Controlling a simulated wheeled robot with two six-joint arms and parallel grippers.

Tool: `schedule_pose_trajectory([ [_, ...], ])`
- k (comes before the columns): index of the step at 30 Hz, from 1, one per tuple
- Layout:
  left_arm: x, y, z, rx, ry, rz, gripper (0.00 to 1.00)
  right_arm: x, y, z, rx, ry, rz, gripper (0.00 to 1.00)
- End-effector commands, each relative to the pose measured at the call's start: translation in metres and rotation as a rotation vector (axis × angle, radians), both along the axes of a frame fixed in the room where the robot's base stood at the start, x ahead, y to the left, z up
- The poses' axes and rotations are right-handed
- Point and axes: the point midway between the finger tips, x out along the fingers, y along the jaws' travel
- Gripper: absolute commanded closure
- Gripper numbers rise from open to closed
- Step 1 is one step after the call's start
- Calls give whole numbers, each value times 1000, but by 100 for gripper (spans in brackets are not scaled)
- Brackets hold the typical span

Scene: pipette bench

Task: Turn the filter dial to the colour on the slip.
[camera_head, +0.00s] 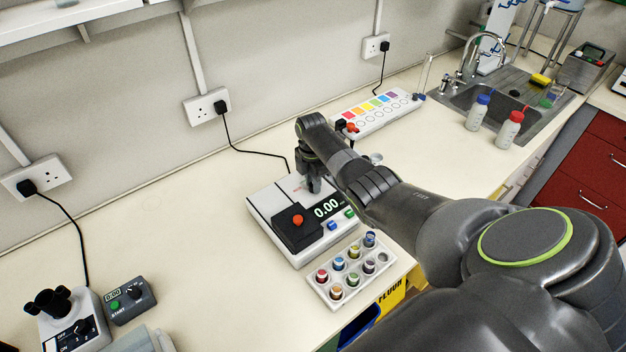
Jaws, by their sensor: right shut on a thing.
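The white instrument (264,207) stands mid-bench, with a black lid with a red knob (297,220), a display reading 0.00 (326,207), and a blue and a green button in front. My right gripper (313,184) points down at the back of its top, behind the display. It is shut on a small part there, which the fingers hide; I take it to be the filter dial, but its colour marks cannot be read. I cannot make out a colour slip. My left gripper is not in view.
A white rack (323,289) of several colour-capped vials stands in front of the instrument. A white strip with coloured squares (371,112) lies behind my right arm. Two bottles (508,130) stand by the sink. A timer (131,300) sits at left. The bench left of the instrument is clear.

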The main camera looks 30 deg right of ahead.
Motion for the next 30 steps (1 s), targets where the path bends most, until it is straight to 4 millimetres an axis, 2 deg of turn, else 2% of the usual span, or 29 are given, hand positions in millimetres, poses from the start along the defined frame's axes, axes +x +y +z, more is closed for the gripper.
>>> schedule_pose_trajectory([
  [6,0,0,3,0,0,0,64,1,-1,2,-3,-3,-170,98],
  [15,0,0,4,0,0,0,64,2,-2,2,-3,-5,-321,98],
  [30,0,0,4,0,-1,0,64,2,-2,3,-2,-6,-374,98],
])
